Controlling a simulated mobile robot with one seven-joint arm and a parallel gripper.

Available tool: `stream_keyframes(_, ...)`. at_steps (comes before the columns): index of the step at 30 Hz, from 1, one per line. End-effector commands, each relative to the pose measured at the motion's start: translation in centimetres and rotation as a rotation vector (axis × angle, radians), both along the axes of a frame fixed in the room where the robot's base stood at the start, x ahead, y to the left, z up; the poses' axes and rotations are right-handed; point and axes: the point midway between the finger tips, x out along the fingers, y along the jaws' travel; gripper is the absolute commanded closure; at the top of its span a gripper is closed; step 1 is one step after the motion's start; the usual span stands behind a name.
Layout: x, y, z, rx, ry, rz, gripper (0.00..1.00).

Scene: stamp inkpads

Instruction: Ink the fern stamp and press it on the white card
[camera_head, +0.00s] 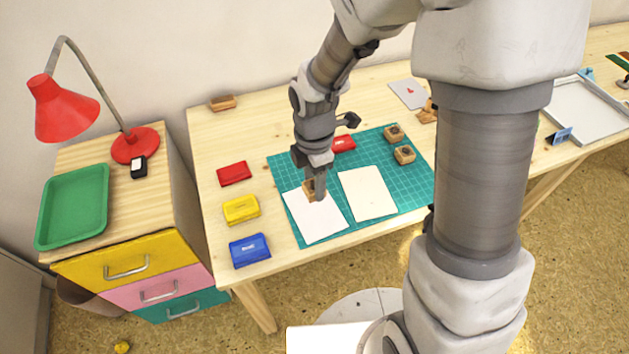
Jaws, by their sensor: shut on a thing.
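My gripper (316,193) points down over the green cutting mat and is shut on a small wooden stamp (308,187). The stamp is at the upper edge of a white card (318,222); I cannot tell whether it touches the card. Its face is hidden, so its design does not show. A second, cream-toned card (368,193) lies to the right. Red (234,173), yellow (240,209) and blue (249,250) inkpads stand in a column left of the mat.
Two wooden stamps (393,133) (404,154) stand on the right of the green mat (297,233). A wooden block (222,103) lies at the back left. A drawer unit with a green tray (73,207) and red lamp (62,108) stands left.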

Motion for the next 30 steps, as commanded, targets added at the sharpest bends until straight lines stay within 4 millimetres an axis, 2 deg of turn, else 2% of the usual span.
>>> stream_keyframes(18, 0.0, 0.0, -5.6, 0.0, 0.001, -0.002, 0.89)
stream_keyframes(30, 0.0, 0.0, -5.8, 0.0, 0.0, -0.003, 0.89)
